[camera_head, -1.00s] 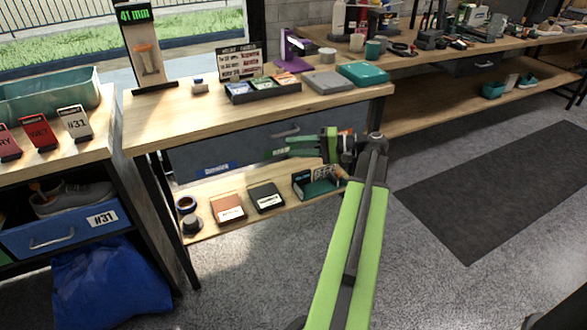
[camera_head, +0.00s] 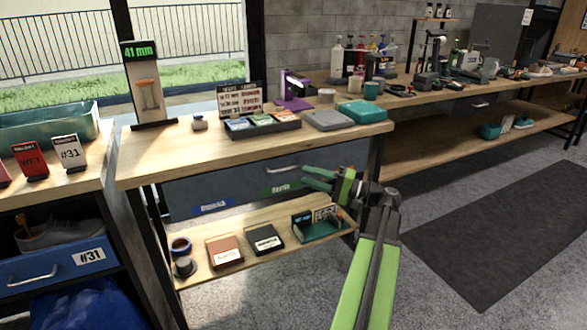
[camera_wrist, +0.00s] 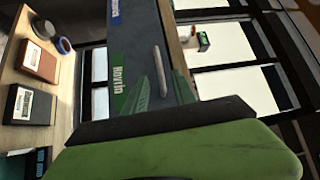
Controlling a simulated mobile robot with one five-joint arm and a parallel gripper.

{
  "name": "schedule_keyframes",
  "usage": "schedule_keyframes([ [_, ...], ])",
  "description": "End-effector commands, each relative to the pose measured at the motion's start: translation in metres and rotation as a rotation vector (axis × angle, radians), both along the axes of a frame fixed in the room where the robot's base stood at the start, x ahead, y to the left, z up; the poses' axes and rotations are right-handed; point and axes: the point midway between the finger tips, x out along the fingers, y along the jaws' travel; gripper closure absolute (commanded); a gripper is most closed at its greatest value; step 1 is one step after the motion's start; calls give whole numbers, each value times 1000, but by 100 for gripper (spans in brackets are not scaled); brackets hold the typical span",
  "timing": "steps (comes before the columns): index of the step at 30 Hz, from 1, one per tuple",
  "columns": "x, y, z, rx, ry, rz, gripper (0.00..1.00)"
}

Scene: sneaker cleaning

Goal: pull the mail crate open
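The grey-blue crate front (camera_head: 235,183) under the wooden table top is the likely mail crate. It has a bar handle (camera_head: 284,168), a blue label (camera_head: 213,207) and a green label (camera_head: 282,189). It looks closed. My gripper (camera_head: 304,174) is in front of its right part, just right of the handle, with the two green fingertips apart and nothing between them. In the wrist view, the fingers (camera_wrist: 147,80) point at the crate front (camera_wrist: 130,42), close beside the handle (camera_wrist: 161,70). I cannot tell whether they touch it.
A lower shelf (camera_head: 205,274) holds a brown box (camera_head: 225,252), a black box (camera_head: 264,240) and a green tray (camera_head: 318,230). The table top (camera_head: 180,145) above carries a card rack and a grey box. Table legs flank the crate. The floor in front is clear.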

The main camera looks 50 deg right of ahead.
Motion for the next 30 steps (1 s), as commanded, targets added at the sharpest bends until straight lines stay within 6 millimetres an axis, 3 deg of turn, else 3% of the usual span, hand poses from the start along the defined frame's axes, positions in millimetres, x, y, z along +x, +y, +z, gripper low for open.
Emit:
schedule_keyframes([
  [3, 27, 12, 5, -1, 0, 3, 68],
  [9, 54, 23, 8, -1, 0, 2, 68],
  [20, 60, 26, 8, -1, 0, 0, 68],
  [27, 60, 26, 8, 0, 0, 0, 98],
  [30, 60, 26, 8, 0, 0, 0, 100],
])
